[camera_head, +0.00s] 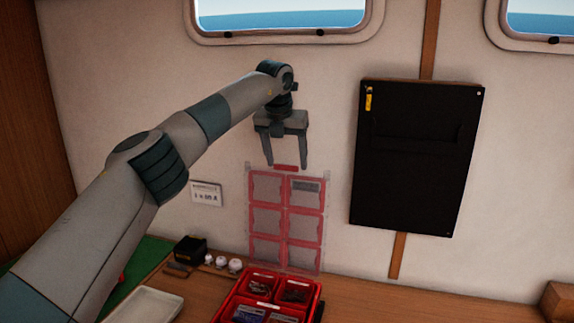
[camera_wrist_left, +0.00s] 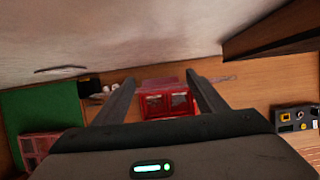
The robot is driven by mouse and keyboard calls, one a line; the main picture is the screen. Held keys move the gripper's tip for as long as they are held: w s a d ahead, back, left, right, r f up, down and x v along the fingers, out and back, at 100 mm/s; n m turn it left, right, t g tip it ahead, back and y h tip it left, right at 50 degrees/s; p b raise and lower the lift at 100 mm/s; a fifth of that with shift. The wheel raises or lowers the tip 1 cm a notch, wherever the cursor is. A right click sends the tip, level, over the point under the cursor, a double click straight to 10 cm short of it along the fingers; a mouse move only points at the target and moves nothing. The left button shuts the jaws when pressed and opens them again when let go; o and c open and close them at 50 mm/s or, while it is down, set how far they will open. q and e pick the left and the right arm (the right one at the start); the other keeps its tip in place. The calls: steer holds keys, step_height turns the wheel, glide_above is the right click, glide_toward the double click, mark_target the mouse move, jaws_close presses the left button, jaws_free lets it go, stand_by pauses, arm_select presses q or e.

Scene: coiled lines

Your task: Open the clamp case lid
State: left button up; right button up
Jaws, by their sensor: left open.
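A red case (camera_head: 226,308) with several compartments of small parts stands on the wooden counter, and it also shows between my fingers in the left wrist view (camera_wrist_left: 166,104). A clear panel with red-edged panes (camera_head: 287,215) stands upright at its back edge, close to the wall. It looks like the case's raised lid; the hinge is not clear. A small red tab (camera_head: 290,168) is at its top edge. My left gripper (camera_head: 285,164) is open, fingers pointing down, at that top edge. Nothing shows held in it, and contact with the tab cannot be told. My right gripper is not in view.
A white tray (camera_head: 148,305), a black box (camera_head: 190,249) and small white-topped items (camera_head: 221,262) are left of the case. A black panel (camera_head: 415,158) hangs on the wall to the right. The counter right of the case is mostly clear.

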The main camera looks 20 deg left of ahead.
arm_select(q)
steer(key=b+v, duration=0.2)
steer(key=v, duration=1.3)
steer(key=shift+b, duration=0.4)
steer(key=shift+d+r, duration=0.1)
